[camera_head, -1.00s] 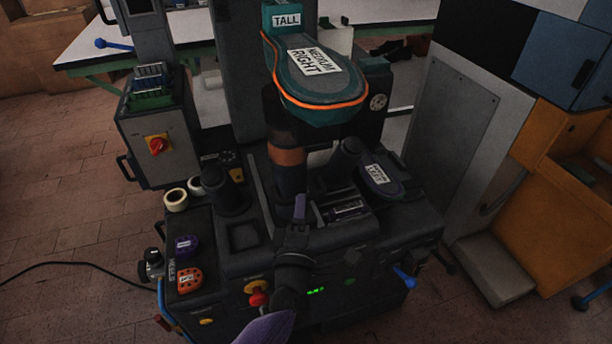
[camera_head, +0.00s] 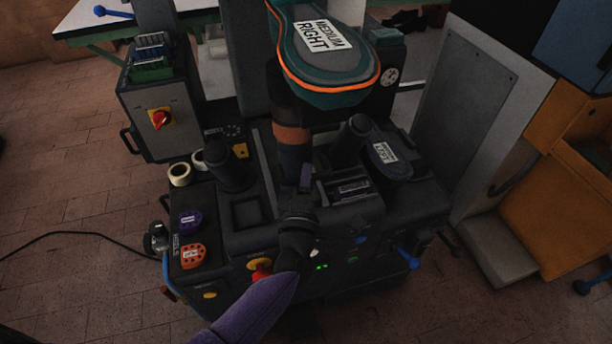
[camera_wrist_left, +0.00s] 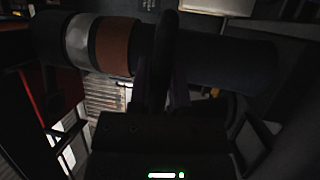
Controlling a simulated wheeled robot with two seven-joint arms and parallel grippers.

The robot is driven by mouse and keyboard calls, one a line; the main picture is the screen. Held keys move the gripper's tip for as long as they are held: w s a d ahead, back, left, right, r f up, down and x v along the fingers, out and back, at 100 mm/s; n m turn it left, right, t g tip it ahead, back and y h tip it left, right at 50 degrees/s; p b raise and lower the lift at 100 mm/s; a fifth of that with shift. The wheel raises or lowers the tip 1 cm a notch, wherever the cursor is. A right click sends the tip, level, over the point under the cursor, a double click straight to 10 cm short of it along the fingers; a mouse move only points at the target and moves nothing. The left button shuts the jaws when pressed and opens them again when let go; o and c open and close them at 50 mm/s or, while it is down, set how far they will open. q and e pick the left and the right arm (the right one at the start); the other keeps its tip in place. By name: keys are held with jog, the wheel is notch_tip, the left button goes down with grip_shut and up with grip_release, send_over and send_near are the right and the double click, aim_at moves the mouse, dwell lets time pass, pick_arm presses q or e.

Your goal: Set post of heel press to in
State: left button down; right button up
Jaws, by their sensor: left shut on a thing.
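The heel press (camera_head: 238,240) is a dark machine in the middle of the head view. Its dark upright post (camera_head: 292,160) has a brown band and stands under a green sole form (camera_head: 328,82) marked MEDIUM RIGHT. The post also shows lying across the left wrist view, with its brown band (camera_wrist_left: 117,46). My left gripper (camera_head: 305,180) reaches in from the bottom to the post's lower part. It is shut on the post, and its dark finger (camera_wrist_left: 160,65) crosses the post in the wrist view. The far finger is hidden. My right gripper is out of view.
Two dark cylinders, left (camera_head: 230,167) and right (camera_head: 350,140), flank the post. A sole form marked LEFT (camera_head: 388,160) lies at the right. A red knob (camera_head: 260,272), a blue-handled lever (camera_head: 405,256) and a purple piece (camera_head: 190,221) are near the front.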

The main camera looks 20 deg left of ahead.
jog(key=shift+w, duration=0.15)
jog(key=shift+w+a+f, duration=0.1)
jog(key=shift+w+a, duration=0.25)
pick_arm(q)
jog(key=shift+f, duration=0.1)
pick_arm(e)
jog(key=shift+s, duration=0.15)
